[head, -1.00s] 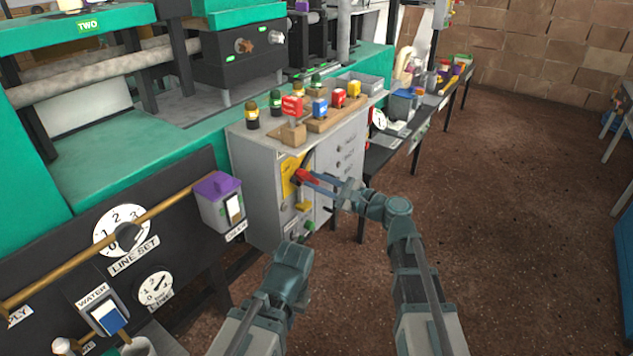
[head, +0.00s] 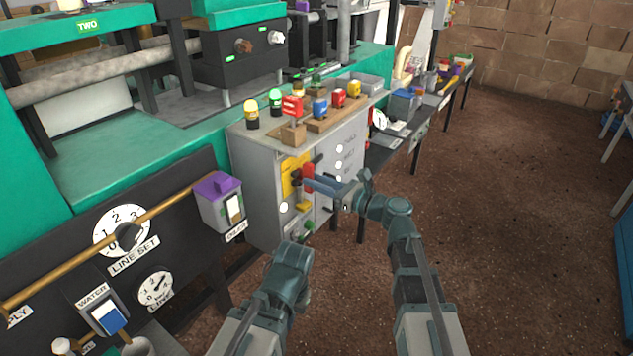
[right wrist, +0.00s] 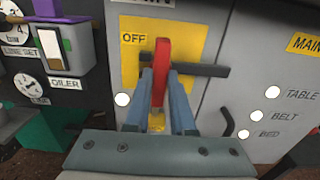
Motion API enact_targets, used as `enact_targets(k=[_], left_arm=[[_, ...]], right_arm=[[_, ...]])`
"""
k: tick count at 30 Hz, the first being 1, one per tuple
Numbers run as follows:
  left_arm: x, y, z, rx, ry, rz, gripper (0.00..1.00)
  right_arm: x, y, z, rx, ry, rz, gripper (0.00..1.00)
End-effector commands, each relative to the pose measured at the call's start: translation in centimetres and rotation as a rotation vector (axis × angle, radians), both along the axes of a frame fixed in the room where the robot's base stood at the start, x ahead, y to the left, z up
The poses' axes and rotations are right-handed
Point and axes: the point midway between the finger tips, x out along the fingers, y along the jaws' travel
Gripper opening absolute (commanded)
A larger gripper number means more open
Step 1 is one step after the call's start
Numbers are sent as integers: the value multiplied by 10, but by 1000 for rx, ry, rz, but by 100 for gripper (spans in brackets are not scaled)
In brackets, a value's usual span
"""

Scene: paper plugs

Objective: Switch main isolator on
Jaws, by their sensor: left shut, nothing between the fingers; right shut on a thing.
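The main isolator's red handle (head: 308,176) stands upright on a yellow plate (head: 288,178) on the grey cabinet's front. In the right wrist view the handle (right wrist: 162,62) is upright, with a dark horizontal bar (right wrist: 205,70) behind it and an "OFF" label (right wrist: 134,39) to its upper left. My right gripper (head: 314,181) is shut on the red handle, with one finger on each side of it (right wrist: 161,92). My left gripper (head: 296,249) is shut and empty, low in front of the cabinet and apart from it.
White lamps (right wrist: 272,92) labelled TABLE, BELT and BED glow on the cabinet (head: 262,190). A yellow block (head: 302,206) and a green knob (head: 308,226) sit below the handle. A purple-topped oiler (head: 218,187) is to the left.

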Motion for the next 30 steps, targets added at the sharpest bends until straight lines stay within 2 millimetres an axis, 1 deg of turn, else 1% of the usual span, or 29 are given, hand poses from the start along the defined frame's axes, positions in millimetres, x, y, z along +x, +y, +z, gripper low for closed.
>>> enact_targets(k=[17,18,22,23,30], left_arm=[[0,0,0,0,0,0,0],[0,0,0,0,0,0,0],[0,0,0,0,0,0,0],[0,0,0,0,0,0,0],[0,0,0,0,0,0,0]], right_arm=[[-1,0,-1,14,24,1,0],[-1,0,-1,14,24,1,26],[-1,0,-1,15,24,1,49],[-1,0,-1,15,24,1,52],[0,0,0,16,23,0,52]])
